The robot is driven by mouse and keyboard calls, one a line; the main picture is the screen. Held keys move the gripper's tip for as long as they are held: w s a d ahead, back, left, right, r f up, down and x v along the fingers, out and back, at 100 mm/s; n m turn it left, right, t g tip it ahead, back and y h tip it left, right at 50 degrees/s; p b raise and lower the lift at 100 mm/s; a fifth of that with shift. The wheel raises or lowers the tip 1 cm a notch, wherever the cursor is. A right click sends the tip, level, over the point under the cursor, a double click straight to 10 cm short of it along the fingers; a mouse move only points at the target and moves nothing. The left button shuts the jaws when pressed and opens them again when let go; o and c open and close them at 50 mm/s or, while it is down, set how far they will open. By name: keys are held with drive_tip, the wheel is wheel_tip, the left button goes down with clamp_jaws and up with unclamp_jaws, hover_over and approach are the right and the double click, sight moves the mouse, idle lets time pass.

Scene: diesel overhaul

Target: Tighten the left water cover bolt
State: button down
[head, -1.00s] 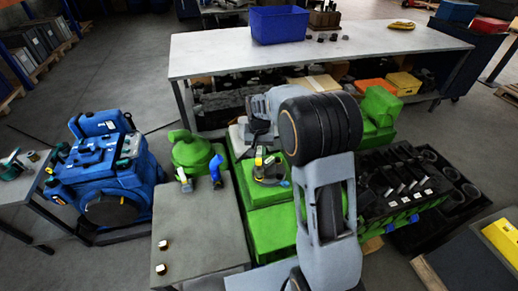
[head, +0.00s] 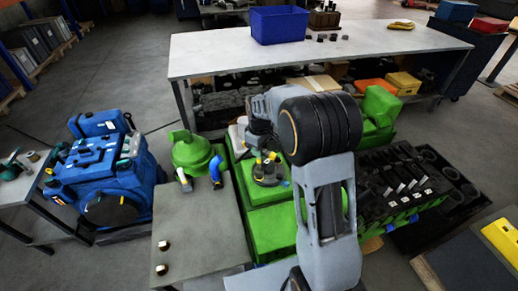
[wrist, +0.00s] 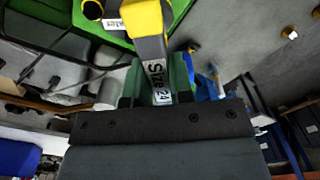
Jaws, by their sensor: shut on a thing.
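My gripper (head: 262,148) is over the green engine block, its fingers mostly hidden by my arm in the head view. In the wrist view my gripper (wrist: 158,98) is shut on a grey tool (wrist: 153,48) with a yellow end and a label reading "Size 24". The tool points away from the gripper toward the top edge. A dark round cover (head: 268,178) sits on the green engine (head: 270,222) below the gripper, with small yellow parts above it. A yellow-and-black bolt head (wrist: 92,10) shows beside a white label in the wrist view. Whether the tool touches a bolt cannot be told.
A blue engine (head: 105,175) is farther left. A long white table (head: 220,58) stands behind.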

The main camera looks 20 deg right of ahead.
drive_tip(key=n, duration=1.5)
drive_tip(key=shift+n, duration=0.4)
drive_tip(key=shift+f, duration=0.1)
